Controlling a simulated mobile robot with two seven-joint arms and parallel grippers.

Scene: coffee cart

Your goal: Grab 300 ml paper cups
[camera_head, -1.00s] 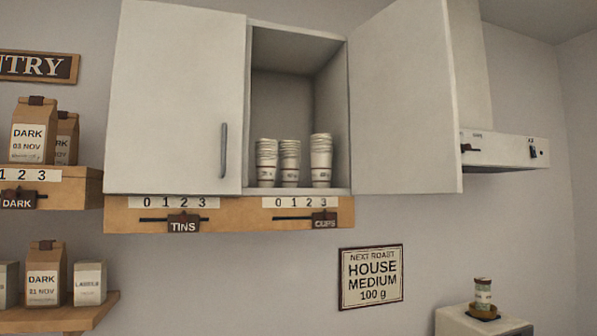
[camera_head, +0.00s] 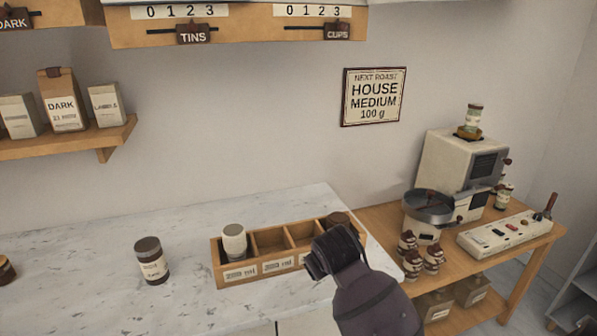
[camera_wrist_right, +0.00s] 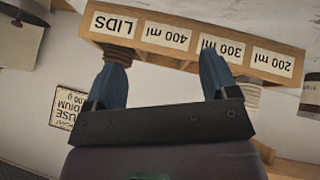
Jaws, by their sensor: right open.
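A wooden divided box (camera_head: 228,278) stands on the marble counter. Its labels read 200 ml, 300 ml, 400 ml and LIDS. A pale cup stack (camera_head: 234,241) stands in the 200 ml compartment. The 300 ml and 400 ml compartments look empty. Brown lids (camera_head: 337,219) sit at the LIDS end, partly hidden by my right arm. My right gripper (camera_wrist_right: 160,65) is open and empty, its blue fingers apart in front of the box, which appears upside down in the right wrist view. In the head view its fingers cannot be made out. No 300 ml cups are visible now. My left gripper is not in view.
A dark-lidded tin (camera_head: 152,261) stands on the counter left of the box. The cabinet's bottom rail (camera_head: 250,28) crosses the top. A shelf (camera_head: 70,143) with bags is at left. A wooden side table (camera_head: 385,221) holds a machine (camera_head: 450,165) and small jars. The counter's left part has free room.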

